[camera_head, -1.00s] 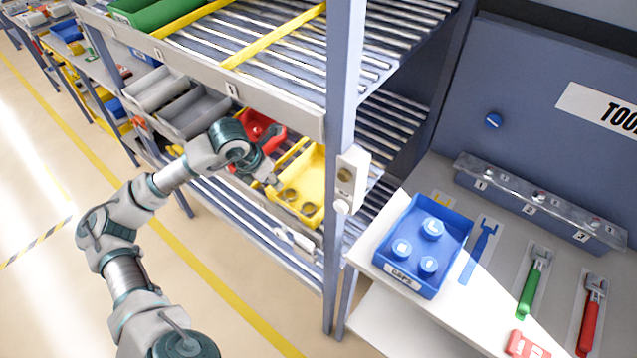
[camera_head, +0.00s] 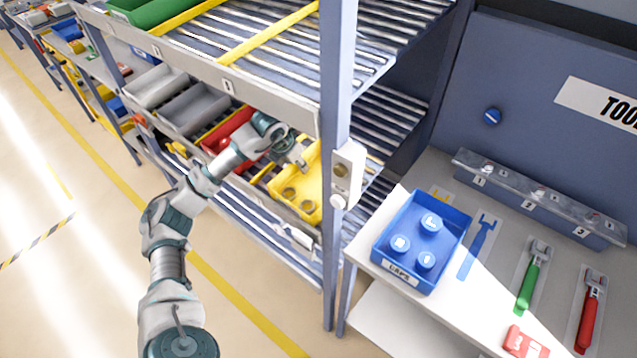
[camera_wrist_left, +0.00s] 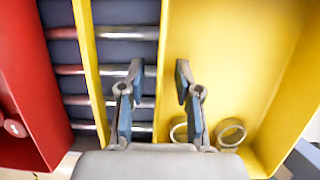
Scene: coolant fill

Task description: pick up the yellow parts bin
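The yellow parts bin (camera_head: 309,180) sits on the middle rack shelf next to the upright post, with ring-shaped parts inside at its front. It also shows in the left wrist view (camera_wrist_left: 235,60), filling the right side. My left gripper (camera_head: 299,160) is over the bin's left side. In the wrist view the left gripper (camera_wrist_left: 158,82) is open, its two fingers apart on either side of the bin's left wall. I cannot tell whether the fingers touch the wall. My right gripper is not in view.
A red bin (camera_head: 228,130) stands left of the yellow bin, with grey bins (camera_head: 190,108) further left. The upright post (camera_head: 336,120) is close on the right. The upper shelf (camera_head: 215,75) overhangs. A blue caps bin (camera_head: 421,240) stands on the bench.

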